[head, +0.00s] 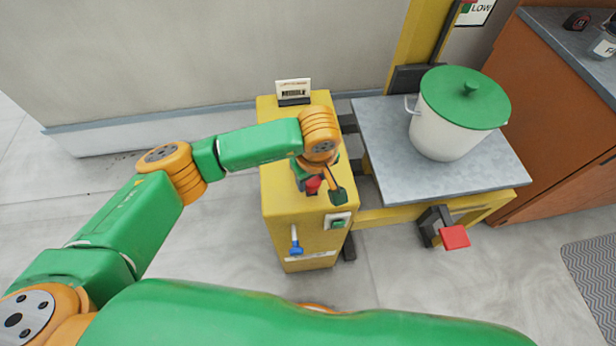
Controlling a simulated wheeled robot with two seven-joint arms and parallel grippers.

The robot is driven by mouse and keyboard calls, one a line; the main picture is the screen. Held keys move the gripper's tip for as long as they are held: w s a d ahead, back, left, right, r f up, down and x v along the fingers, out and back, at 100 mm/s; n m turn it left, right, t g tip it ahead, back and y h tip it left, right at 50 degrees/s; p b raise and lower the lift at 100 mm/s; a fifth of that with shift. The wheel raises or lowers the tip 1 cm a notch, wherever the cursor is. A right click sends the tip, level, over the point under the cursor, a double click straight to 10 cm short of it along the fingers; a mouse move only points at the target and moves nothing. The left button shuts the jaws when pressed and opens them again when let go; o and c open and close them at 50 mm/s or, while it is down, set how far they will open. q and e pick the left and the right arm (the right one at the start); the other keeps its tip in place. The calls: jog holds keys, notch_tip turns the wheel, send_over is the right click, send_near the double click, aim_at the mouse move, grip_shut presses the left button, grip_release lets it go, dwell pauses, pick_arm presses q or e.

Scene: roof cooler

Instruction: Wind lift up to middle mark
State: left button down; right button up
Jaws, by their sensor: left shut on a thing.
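The lift is a yellow post box (285,225) with a grey platform (385,150) on its right side. A white pot with a green lid (455,120) stands on the platform. A card reading MIDDLE (293,90) stands on top of the box. My left gripper (320,188) is over the box top, shut on a red knob (312,185), apparently the crank's handle. My wrist hides most of the crank. My right gripper is out of view.
The box front has a green button (338,225) and a blue-tipped lever (296,246). A red pedal-like pad (454,237) sticks out below the platform. A brown cabinet (560,110) with a grey top stands at the right. The floor at the front right is clear up to a grey mat (595,275).

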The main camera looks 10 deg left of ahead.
pick_arm(q)
jog(key=shift+w+d+f+b, duration=0.15)
jog(key=shift+w+d+b, duration=0.05)
jog(key=shift+d+b, duration=0.5)
jog(key=shift+w+d, duration=0.1)
jog(key=shift+d, duration=0.1)
jog(key=shift+d+r, duration=0.1)
jog(key=shift+r, duration=0.1)
jog(key=shift+w, duration=0.1)
jog(key=shift+w+d+f+b, duration=0.15)
jog(key=shift+w+d+b, duration=0.25)
jog(key=shift+b, duration=0.5)
jog(key=shift+d, duration=0.25)
jog(key=shift+w+d+r, duration=0.2)
jog(key=shift+b, duration=0.3)
